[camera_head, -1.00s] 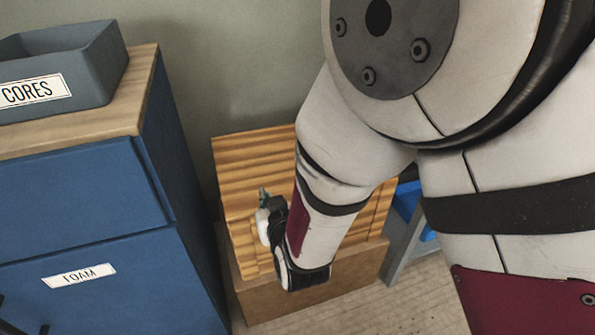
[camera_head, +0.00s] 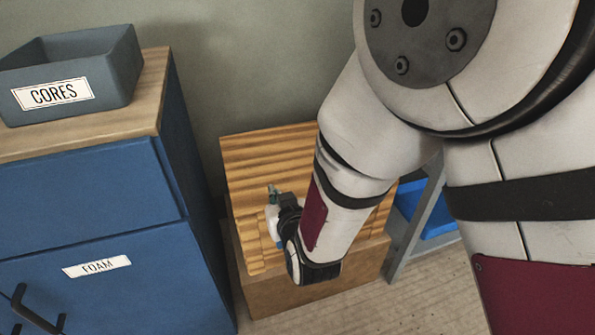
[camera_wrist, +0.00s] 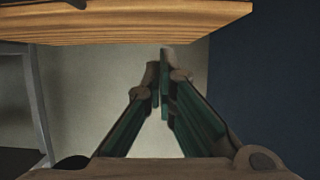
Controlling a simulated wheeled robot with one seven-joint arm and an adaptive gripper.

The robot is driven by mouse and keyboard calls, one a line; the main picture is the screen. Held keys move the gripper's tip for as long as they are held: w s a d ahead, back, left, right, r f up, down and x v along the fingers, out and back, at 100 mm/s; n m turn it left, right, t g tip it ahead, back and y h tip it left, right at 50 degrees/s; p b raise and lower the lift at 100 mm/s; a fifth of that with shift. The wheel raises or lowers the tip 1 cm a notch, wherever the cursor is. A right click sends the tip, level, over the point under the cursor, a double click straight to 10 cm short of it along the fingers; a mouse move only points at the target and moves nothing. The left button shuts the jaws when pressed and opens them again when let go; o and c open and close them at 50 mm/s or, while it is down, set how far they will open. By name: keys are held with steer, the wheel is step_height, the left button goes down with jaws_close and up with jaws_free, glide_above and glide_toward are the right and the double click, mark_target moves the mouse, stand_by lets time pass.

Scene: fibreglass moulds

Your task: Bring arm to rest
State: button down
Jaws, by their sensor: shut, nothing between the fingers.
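My arm reaches down from the upper right in the head view, bent at the elbow, with its wrist low in front of a wooden slatted board. My gripper (camera_wrist: 160,72) shows in the wrist view with its green-padded fingers drawn together and nothing between them. In the head view my gripper (camera_head: 272,192) is small and partly hidden behind my wrist, in front of the wooden board (camera_head: 262,150). I cannot tell there whether it touches the board.
A blue cabinet (camera_head: 80,215) labelled FOAM stands at the left, with a grey CORES bin (camera_head: 115,75) on its wooden top. The board rests at a brown box (camera_head: 320,290). A grey frame (camera_head: 415,220) with a blue bin (camera_head: 438,218) stands behind my arm. Floor shows at the lower right.

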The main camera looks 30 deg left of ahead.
steer(key=s+d+f, duration=0.4)
steer(key=shift+d+f, duration=0.15)
steer(key=shift+f, duration=0.1)
steer(key=w+d+r+m+g+h, duration=0.1)
steer(key=w+d+r+h, duration=0.1)
steer(key=w+d+r, duration=0.3)
steer(key=w+d+r+m+h, duration=0.2)
steer(key=d+r, duration=0.1)
steer(key=d, duration=0.4)
steer(key=s+d+r+m+g+h, duration=0.25)
steer(key=d+r, duration=0.35)
steer(key=d, duration=0.7)
steer(key=s+d+r+m+g+h, duration=0.2)
steer(key=s+d+r+g, duration=0.15)
steer(key=s+d, duration=0.75)
steer(key=s+d+r+m+g+h, duration=0.2)
steer(key=s+d+r, duration=0.45)
steer(key=s, duration=0.75)
step_height(320, 180, up, 29)
steer(key=d+t+p, duration=0.2)
steer(key=t+p, duration=0.2)
steer(key=p, duration=2.5)
steer(key=shift+s, duration=0.15)
